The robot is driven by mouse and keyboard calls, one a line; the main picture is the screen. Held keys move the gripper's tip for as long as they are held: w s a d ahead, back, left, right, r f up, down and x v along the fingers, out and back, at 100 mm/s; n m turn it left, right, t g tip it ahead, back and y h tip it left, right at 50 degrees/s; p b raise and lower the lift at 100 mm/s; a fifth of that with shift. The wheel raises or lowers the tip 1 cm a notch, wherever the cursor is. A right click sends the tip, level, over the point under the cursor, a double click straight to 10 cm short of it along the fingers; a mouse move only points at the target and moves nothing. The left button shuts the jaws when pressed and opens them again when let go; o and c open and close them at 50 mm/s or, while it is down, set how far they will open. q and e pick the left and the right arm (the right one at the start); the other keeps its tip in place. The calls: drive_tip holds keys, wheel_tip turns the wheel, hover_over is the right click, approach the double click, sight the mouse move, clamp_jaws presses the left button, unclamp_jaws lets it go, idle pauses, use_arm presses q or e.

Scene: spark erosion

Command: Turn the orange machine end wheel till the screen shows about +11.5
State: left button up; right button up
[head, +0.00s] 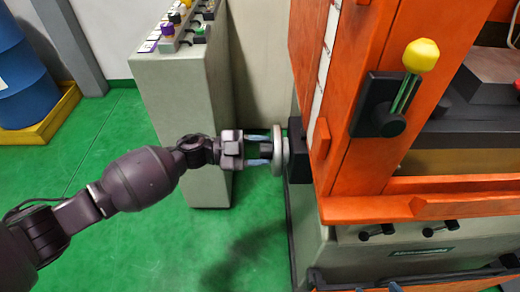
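The end wheel (278,150) is a pale grey disc seen nearly edge-on, on a dark mount at the left end of the orange machine (350,150). My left gripper (268,150) points right at the wheel's outer face. Its two pale fingers are apart, one above the other, with their tips at or very near the wheel. A small dark part shows between the fingers; I cannot tell if they touch it. The wheel's face is mostly hidden from this angle. No screen with a reading is in view. My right gripper is not in view.
A grey control cabinet (175,110) with coloured knobs stands behind my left gripper. A lever with a yellow knob (421,55) sticks out from the orange machine. A blue barrel (25,80) stands on a yellow tray at the far left. The green floor (130,240) at lower left is clear.

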use_arm(q)
drive_tip(key=shift+c, duration=0.6)
drive_tip(key=shift+m, duration=0.7)
drive_tip(key=o, duration=0.9)
drive_tip(key=shift+o, duration=0.2)
drive_tip(key=shift+a, duration=0.1)
drive_tip(key=a, duration=1)
drive_tip(key=shift+a, duration=0.35)
